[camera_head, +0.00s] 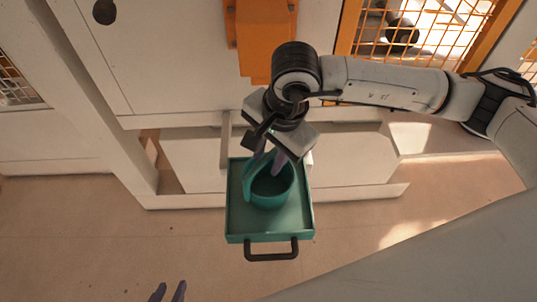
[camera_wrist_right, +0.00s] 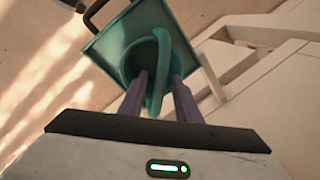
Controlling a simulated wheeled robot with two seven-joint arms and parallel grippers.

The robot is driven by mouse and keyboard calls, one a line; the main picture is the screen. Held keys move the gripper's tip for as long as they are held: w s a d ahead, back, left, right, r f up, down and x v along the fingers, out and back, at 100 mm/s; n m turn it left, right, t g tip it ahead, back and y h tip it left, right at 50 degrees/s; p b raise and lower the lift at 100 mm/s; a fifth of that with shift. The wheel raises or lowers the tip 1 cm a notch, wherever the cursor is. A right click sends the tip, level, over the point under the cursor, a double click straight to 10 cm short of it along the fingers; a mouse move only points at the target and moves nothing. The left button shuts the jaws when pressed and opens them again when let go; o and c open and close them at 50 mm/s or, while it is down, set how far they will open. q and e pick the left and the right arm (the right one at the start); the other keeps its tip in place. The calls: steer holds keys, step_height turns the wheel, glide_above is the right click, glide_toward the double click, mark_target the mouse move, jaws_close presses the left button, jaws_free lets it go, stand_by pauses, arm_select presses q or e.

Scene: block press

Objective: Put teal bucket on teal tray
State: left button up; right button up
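The teal bucket (camera_head: 271,188) is upright within the outline of the teal tray (camera_head: 236,228) in the head view and appears to sit on its floor. The tray is square, with a low rim and a dark handle (camera_head: 271,251) at its near side. My right gripper (camera_head: 267,163) is just above the bucket. In the right wrist view, its purple fingers (camera_wrist_right: 160,95) stand apart on either side of the teal bucket handle (camera_wrist_right: 161,68), with gaps showing.
The tray sticks out in front of a pale machine (camera_head: 180,70) with a low white base (camera_head: 350,160) behind it. An orange part (camera_head: 265,40) and an orange mesh guard (camera_head: 420,30) are above. The brown floor (camera_head: 120,235) to the left is clear.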

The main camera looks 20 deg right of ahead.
steer(key=shift+r, duration=0.6)
step_height(320, 180, up, 11)
steer(key=s+d+b, duration=0.1)
steer(key=s, duration=0.1)
steer(key=shift+s+f, duration=0.1)
